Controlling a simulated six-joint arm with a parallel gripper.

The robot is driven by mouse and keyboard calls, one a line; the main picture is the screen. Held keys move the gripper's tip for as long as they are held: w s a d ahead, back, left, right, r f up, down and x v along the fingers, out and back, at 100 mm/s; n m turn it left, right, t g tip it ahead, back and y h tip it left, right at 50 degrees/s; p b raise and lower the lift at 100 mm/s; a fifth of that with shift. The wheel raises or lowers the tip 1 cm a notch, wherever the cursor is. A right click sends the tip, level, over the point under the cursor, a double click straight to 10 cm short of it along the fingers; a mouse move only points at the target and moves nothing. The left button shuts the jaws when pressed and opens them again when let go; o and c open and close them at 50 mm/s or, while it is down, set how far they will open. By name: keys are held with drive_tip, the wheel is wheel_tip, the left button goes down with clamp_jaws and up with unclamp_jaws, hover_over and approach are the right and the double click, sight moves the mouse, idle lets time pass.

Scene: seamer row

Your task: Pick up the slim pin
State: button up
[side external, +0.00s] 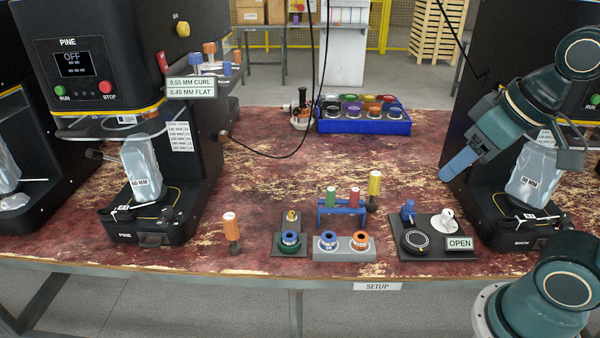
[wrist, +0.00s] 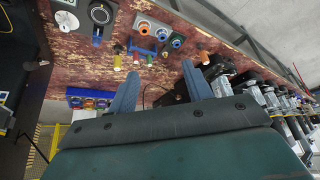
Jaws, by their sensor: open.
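Several upright pins stand on the work table; which one is the slim pin I cannot tell. One with an orange top (side external: 231,226) stands alone at front left. A green pin (side external: 331,196) and a red pin (side external: 354,197) sit in a small blue rack (side external: 342,210). A yellow-topped pin (side external: 374,184) stands on a dark foot just right of the rack. My gripper (side external: 449,175) is open and empty above the table at right, apart from all the pins. In the wrist view its two blue fingers (wrist: 160,70) are spread wide, with the rack beyond them.
Ringed blocks (side external: 343,253) stand in front of the rack. A dark stand with an OPEN sign (side external: 460,243) is at front right. A blue crate (side external: 364,125) of coloured rings is at the back. Black machines (side external: 150,180) flank the table.

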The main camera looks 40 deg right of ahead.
drive_tip(key=w+d+r+m+g, duration=0.15)
drive_tip(key=w+m, duration=0.25)
drive_tip(key=w, duration=0.6)
drive_tip(key=m+g, duration=0.4)
drive_tip(key=m, duration=0.9)
hover_over(331, 189)
wheel_tip(331, 189, down, 20)
drive_tip(key=shift+w+d+f, duration=0.15)
drive_tip(key=shift+f, duration=4.25)
drive_tip(key=shift+f, duration=2.6)
